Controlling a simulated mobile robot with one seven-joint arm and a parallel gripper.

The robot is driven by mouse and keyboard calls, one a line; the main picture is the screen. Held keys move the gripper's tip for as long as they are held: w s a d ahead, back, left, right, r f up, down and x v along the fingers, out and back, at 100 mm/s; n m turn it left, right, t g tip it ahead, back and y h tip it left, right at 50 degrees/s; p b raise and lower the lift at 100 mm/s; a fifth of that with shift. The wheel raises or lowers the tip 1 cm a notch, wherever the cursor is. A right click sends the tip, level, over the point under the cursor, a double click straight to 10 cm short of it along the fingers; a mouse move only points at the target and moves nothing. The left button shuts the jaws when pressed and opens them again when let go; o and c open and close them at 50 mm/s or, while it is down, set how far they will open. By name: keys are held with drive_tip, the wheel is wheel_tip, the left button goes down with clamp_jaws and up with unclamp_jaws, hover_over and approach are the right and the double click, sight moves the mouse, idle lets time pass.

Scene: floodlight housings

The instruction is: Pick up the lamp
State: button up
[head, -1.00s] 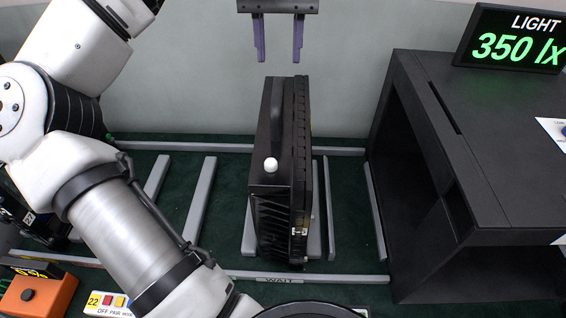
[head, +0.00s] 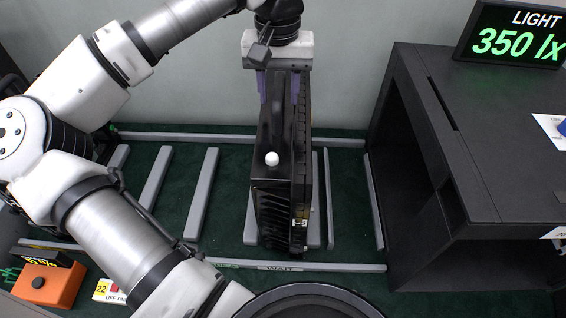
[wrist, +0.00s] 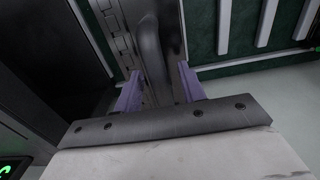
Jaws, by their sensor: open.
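The lamp (head: 273,200) is a black, finned floodlight housing standing upright on grey rails, with a white knob on its near top and a dark handle along its top. It also shows in the wrist view (wrist: 128,38), with the handle running between the fingers. My gripper (head: 279,90) is at the far upper end of the lamp, its purple fingers pointing down. In the wrist view my gripper (wrist: 160,92) is open, one finger on each side of the handle. I cannot tell whether either finger touches the lamp. The finger ends are partly hidden in the head view.
A black open-fronted box (head: 440,150) stands to the right, with a sign (head: 515,38) reading 350 lx on it. Grey rails (head: 202,195) lie on the green floor to the left. An orange box (head: 45,285) sits at the lower left. A pale wall is behind.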

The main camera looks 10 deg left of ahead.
clamp_jaws()
drive_tip(key=shift+r, duration=0.1)
idle(1.1)
drive_tip(key=shift+w+r, duration=0.1)
drive_tip(key=shift+w, duration=0.05)
